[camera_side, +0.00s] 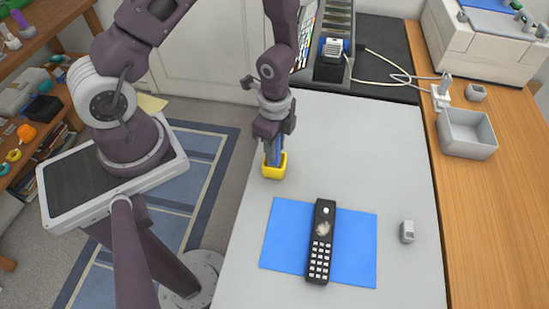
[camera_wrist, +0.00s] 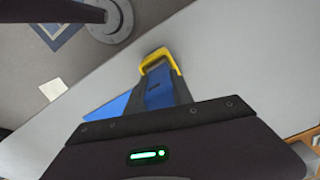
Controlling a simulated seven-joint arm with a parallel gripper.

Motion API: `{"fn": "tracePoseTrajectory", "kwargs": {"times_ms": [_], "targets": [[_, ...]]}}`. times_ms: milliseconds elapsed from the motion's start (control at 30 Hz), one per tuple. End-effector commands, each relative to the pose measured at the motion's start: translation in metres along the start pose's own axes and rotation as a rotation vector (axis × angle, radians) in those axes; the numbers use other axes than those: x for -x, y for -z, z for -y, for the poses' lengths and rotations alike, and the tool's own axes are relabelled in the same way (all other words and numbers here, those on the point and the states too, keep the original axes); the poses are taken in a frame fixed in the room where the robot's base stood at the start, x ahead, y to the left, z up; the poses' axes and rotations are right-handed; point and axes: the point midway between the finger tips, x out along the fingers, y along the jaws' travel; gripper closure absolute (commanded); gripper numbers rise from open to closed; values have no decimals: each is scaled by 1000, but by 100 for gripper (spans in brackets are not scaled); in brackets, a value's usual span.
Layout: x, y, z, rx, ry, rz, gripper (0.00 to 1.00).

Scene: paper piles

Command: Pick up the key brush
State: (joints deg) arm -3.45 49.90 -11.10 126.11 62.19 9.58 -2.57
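A blue and yellow item, which looks like the key brush, stands on the grey table at the near end of my arm. Its blue upper part shows between my gripper's (camera_side: 274,152) dark fingers, and its yellow end (camera_side: 273,169) is at the table. In the wrist view the yellow end (camera_wrist: 158,58) forms a U shape beyond the blue part (camera_wrist: 159,95). My gripper (camera_wrist: 160,85) points down around the blue part. I cannot tell whether the fingers press on it.
A black remote (camera_side: 321,242) lies on a blue sheet (camera_side: 354,247) nearby. A small grey block (camera_side: 407,232) sits right of it. A grey tray (camera_side: 468,134) and a white cable (camera_side: 392,79) lie farther off. The table (camera_side: 345,150) between is clear.

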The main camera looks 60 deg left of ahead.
Motion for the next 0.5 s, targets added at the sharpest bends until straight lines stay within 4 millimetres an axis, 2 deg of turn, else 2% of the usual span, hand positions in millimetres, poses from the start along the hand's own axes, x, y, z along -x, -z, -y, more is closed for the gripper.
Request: {"fn": "tracePoseTrajectory", "kwargs": {"times_ms": [33,100,133,500], "targets": [[0,0,0,0,0,0,84],[0,0,0,0,0,0,98],[0,0,0,0,0,0,100],[6,1,1,3,1,-3,100]]}}
